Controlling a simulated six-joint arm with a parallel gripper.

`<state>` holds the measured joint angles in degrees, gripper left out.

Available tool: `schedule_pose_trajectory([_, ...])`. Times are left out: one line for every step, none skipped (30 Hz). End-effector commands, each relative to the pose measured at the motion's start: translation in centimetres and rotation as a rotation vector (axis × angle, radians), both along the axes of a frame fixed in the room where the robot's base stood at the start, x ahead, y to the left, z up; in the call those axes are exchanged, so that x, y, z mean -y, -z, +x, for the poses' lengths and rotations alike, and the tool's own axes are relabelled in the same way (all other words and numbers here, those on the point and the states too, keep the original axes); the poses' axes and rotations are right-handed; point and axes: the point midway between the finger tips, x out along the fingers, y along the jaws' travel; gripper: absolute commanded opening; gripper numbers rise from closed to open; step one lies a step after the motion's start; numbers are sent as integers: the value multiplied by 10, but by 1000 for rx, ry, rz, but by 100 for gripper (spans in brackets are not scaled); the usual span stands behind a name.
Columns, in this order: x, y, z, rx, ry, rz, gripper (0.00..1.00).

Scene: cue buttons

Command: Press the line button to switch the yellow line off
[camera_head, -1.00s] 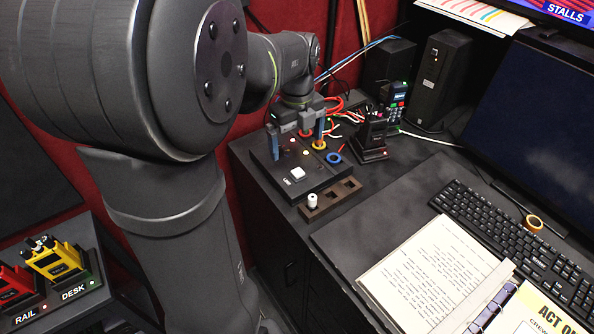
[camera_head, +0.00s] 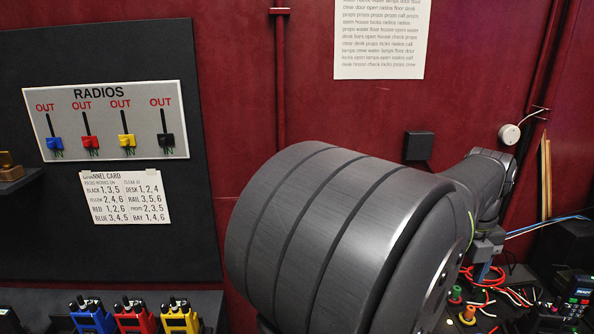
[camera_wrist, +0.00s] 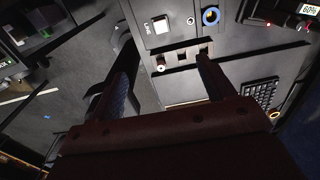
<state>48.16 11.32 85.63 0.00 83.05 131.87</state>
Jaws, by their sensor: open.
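In the head view, my gripper (camera_head: 486,262) shows only partly above the panel, behind my arm. The white button is out of the head view.
A radios board (camera_head: 120,92) with several coloured sliders hangs on the wall above a channel card (camera_head: 126,196). Blue, red and yellow radio packs (camera_head: 135,316) stand at the bottom left. Red and white cables (camera_head: 485,280) lie near the gripper. A handset (camera_head: 577,293) is right.

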Motion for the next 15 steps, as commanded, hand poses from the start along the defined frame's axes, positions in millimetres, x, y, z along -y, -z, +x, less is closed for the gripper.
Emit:
schedule_pose_trajectory([0, 0, 0, 0, 0, 0, 65])
schedule_pose_trajectory([0, 0, 0, 0, 0, 0, 59])
schedule_pose_trajectory([0, 0, 0, 0, 0, 0, 51])
schedule_pose_trajectory([0, 0, 0, 0, 0, 0, 45])
schedule_pose_trajectory([0, 0, 0, 0, 0, 0, 39])
schedule_pose_trajectory([0, 0, 0, 0, 0, 0, 31])
schedule_pose_trajectory([0, 0, 0, 0, 0, 0, 25])
schedule_pose_trajectory([0, 0, 0, 0, 0, 0, 20])
schedule_pose_trajectory([0, 0, 0, 0, 0, 0, 12])
schedule_pose_trajectory([0, 0, 0, 0, 0, 0, 6])
schedule_pose_trajectory([0, 0, 0, 0, 0, 0, 0])
schedule_pose_trajectory([0, 0, 0, 0, 0, 0, 0])
schedule_pose_trajectory([0, 0, 0, 0, 0, 0, 0])
schedule_pose_trajectory([0, 0, 0, 0, 0, 0, 0])
schedule_pose_trajectory([0, 0, 0, 0, 0, 0, 0])
